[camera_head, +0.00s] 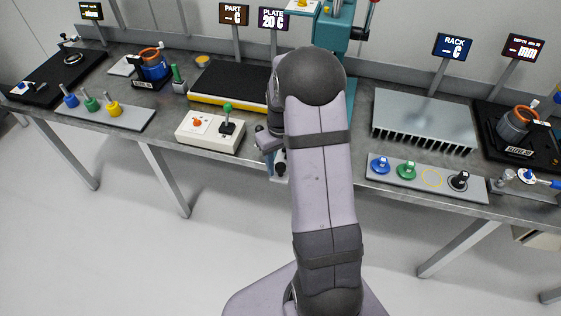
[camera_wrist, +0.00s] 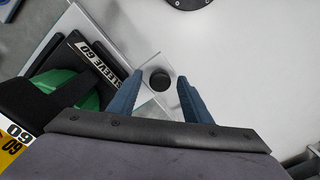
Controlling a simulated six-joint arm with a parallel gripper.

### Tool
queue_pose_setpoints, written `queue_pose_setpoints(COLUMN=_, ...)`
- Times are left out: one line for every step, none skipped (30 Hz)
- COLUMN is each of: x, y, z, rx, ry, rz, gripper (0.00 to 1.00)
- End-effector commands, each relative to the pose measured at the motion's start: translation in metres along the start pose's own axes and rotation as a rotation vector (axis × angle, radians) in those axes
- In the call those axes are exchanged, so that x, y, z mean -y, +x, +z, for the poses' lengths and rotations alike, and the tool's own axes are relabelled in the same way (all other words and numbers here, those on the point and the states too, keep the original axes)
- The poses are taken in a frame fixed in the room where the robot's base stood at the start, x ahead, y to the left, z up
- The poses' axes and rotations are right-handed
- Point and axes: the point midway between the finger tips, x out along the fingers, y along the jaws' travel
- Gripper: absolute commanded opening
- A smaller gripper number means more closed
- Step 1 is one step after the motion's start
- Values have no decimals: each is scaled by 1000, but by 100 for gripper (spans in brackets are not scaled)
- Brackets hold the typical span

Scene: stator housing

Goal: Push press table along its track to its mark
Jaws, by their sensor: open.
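The teal press (camera_head: 338,38) stands at the back of the bench, and my arm hides its lower part. I cannot make out the press table or its mark behind the arm in the head view. My gripper (camera_head: 277,165) is at the bench's front edge, left of my forearm. In the wrist view my gripper (camera_wrist: 159,82) is open, with two blue fingers apart. Between and beyond the fingertips is a pale square plate (camera_wrist: 149,96) with a dark round knob or hole; I cannot tell which, or whether the fingers touch it.
A white control box (camera_head: 210,132) with a green-topped lever stands left of my gripper. A black-topped yellow unit (camera_head: 228,82) lies behind it. A finned rack (camera_head: 425,118) and a puck tray (camera_head: 425,180) are to the right. The wrist view shows a "SLEEVE 60" label (camera_wrist: 97,62) close at left.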

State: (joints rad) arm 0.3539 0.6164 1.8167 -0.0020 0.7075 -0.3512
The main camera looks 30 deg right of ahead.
Motion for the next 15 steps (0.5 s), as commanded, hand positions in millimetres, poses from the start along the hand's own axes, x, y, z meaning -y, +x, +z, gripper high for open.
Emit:
queue_pose_setpoints(x=0, y=0, z=0, rx=0, ry=0, rz=0, gripper=45)
queue_pose_setpoints(x=0, y=0, z=0, rx=0, ry=0, rz=0, gripper=45)
queue_pose_setpoints(x=0, y=0, z=0, rx=0, ry=0, rz=0, gripper=45)
queue_pose_setpoints(x=0, y=0, z=0, rx=0, ry=0, rz=0, gripper=38)
queue_pose_setpoints(x=0, y=0, z=0, rx=0, ry=0, rz=0, gripper=30)
queue_pose_setpoints(x=0, y=0, z=0, rx=0, ry=0, rz=0, gripper=21)
queue_pose_setpoints(x=0, y=0, z=0, rx=0, ry=0, rz=0, gripper=14)
queue_pose_setpoints(x=0, y=0, z=0, rx=0, ry=0, rz=0, gripper=7)
queue_pose_setpoints(x=0, y=0, z=0, rx=0, ry=0, rz=0, gripper=0)
queue_pose_setpoints(x=0, y=0, z=0, rx=0, ry=0, rz=0, gripper=0)
queue_pose_setpoints(x=0, y=0, z=0, rx=0, ry=0, rz=0, gripper=0)
queue_pose_setpoints(x=0, y=0, z=0, rx=0, ry=0, rz=0, gripper=0)
queue_pose_setpoints(x=-1, y=0, z=-1, rx=0, ry=0, rz=0, gripper=0)
queue_pose_setpoints(x=-1, y=0, z=-1, rx=0, ry=0, rz=0, gripper=0)
queue_pose_setpoints(x=-3, y=0, z=-3, rx=-1, ry=0, rz=0, gripper=0)
